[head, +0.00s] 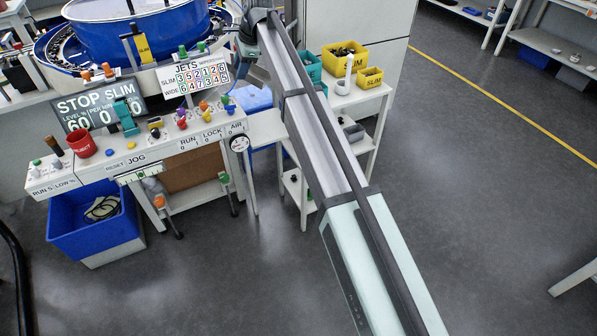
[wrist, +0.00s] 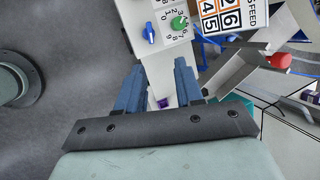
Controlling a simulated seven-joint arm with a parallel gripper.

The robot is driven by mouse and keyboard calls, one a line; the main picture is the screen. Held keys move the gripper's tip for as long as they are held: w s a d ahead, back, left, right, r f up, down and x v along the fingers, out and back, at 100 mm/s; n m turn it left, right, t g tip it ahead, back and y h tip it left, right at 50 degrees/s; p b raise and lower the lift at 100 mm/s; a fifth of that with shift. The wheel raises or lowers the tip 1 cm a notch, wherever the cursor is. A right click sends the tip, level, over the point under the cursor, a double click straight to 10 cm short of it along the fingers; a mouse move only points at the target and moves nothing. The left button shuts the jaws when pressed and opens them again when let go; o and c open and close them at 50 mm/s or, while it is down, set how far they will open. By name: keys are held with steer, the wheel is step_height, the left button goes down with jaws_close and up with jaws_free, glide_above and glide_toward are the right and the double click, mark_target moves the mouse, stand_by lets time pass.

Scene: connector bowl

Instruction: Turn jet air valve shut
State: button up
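I cannot tell for certain which part is the jet air valve. In the wrist view a blue knob (wrist: 149,33) and a green knob (wrist: 179,22) sit on a numbered white panel beyond my fingertips. A red knob-like part (wrist: 278,60) shows at the right, beside a grey metal piece. My gripper (wrist: 158,80) has its two blue fingers apart, with nothing seen held between them. In the head view my arm's far end hides part of the area.
A blue bowl feeder (head: 150,35) stands behind the panel. Signs reading STOP SLIM (head: 98,107) and JETS (head: 195,75) stand above it. Yellow bins (head: 345,58) are on a white cart to the right. A blue crate (head: 95,225) is below.

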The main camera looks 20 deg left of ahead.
steer(key=s+d+f+n+h, duration=0.1)
steer(key=s+d+f+n, duration=0.2)
steer(key=f, duration=0.7)
steer(key=s+d+f+n+h, duration=0.1)
steer(key=s+d+f+n, duration=0.2)
steer(key=d+f+n, duration=0.4)
steer(key=s+d+f+n+t, duration=0.1)
steer(key=s+d+f+n, duration=0.3)
steer(key=d+f, duration=0.8)
steer(key=shift+f+n+h, duration=0.35)
steer(key=shift+n+h, duration=0.05)
steer(key=shift+n, duration=0.6)
steer(key=shift+s+a, duration=0.15)
